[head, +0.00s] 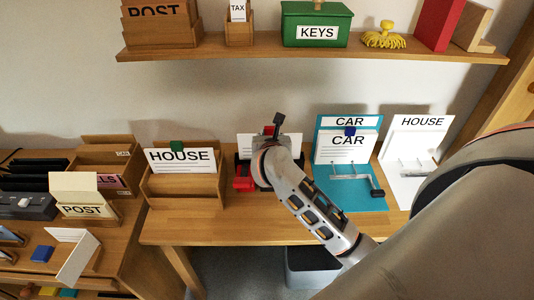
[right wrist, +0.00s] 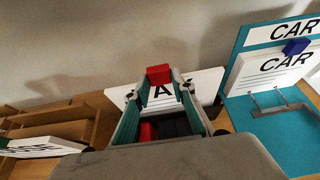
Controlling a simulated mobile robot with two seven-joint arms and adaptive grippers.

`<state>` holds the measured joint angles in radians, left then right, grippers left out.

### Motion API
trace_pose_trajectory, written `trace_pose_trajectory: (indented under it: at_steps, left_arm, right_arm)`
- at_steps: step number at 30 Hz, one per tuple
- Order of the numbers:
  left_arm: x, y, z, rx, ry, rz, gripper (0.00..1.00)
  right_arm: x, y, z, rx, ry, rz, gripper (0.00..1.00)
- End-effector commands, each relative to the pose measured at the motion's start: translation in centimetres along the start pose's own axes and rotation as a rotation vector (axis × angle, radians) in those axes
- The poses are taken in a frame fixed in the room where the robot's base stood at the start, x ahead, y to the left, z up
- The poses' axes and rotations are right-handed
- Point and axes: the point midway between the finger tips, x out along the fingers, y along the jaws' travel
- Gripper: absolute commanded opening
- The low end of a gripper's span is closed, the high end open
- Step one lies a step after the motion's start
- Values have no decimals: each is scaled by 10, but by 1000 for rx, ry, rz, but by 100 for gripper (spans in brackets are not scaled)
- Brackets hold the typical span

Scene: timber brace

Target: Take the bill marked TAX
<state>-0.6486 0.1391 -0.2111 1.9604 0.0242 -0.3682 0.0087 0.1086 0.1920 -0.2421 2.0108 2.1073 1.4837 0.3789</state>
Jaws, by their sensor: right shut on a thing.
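A white bill (head: 295,143) stands at the middle of the table, mostly behind my right gripper (head: 270,135). In the right wrist view the bill (right wrist: 208,84) shows a letter A; the rest of its word is hidden by the fingers. A red block (right wrist: 159,74) sits at its top edge, between the fingertips. My right gripper (right wrist: 160,82) is shut on this red block. A small card marked TAX (head: 238,9) stands in a wooden holder (head: 239,35) on the shelf. My left gripper is not in view.
A HOUSE bill (head: 180,161) in a wooden tray stands left of the gripper. A CAR bill (head: 345,148) on a blue stand (head: 352,195) and a white HOUSE stand (head: 408,185) are to the right. The shelf (head: 300,53) runs above. A red and black item (head: 243,180) lies below the bill.

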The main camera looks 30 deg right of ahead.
Motion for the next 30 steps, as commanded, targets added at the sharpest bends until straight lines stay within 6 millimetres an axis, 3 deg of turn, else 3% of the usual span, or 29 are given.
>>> trace_pose_trajectory:
  at_steps: [30]
  left_arm:
    - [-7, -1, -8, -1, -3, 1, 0]
  right_arm:
    - [-13, 0, 31, 2, -4, 0, 0]
